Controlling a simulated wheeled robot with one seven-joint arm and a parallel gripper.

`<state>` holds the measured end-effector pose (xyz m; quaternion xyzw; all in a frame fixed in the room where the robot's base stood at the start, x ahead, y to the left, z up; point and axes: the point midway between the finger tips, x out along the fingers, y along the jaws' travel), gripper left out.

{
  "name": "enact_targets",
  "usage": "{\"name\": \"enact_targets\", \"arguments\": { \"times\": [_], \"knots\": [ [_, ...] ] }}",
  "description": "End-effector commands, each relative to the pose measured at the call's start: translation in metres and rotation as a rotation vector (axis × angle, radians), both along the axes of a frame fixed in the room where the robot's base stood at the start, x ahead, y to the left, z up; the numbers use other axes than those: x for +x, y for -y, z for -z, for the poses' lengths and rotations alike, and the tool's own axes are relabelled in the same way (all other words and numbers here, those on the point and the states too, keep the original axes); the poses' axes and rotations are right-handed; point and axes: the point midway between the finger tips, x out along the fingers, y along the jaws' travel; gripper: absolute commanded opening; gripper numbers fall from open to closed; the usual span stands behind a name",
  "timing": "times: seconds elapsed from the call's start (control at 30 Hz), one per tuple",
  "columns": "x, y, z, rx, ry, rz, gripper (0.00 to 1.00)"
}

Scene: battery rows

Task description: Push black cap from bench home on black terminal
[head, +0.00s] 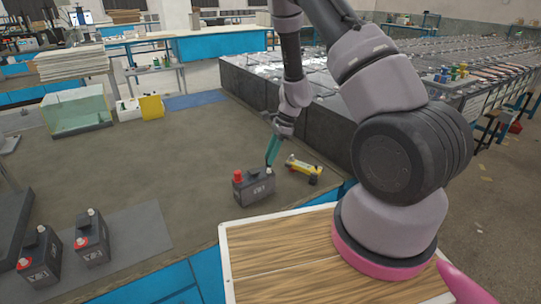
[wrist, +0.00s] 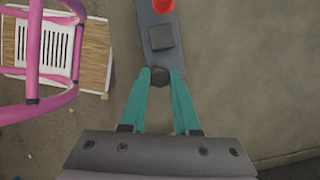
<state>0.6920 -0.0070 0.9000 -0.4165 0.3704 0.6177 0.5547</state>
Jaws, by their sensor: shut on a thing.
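A dark grey battery (head: 256,190) stands upright near the bench's right edge, with a red cap (head: 238,175) on its left terminal. The same battery (wrist: 161,38) shows in the wrist view, the red cap (wrist: 162,5) at its far end. My gripper (head: 269,164) has teal fingers and reaches down to the battery's right end. In the wrist view my gripper (wrist: 160,76) is shut on a small black cap (wrist: 160,78) at the battery's near end. The cap covers the terminal area, so I cannot tell whether it touches or sits on the terminal.
A yellow tool (head: 303,168) lies just right of the battery. Two more batteries (head: 92,238) (head: 40,255) stand at the left, with red caps and pale bare terminals. A glass tank (head: 77,111) stands at the back left. The bench's middle (head: 160,150) is clear.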

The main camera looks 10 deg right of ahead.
Motion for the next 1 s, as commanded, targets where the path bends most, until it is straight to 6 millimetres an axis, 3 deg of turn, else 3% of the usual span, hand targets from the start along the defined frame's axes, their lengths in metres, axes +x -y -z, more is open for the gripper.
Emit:
{"name": "enact_targets", "arguments": {
  "times": [1.0],
  "knots": [
    [0.0, 0.001, 0.011, 0.0, -0.001, 0.001, 0.0]
  ]
}}
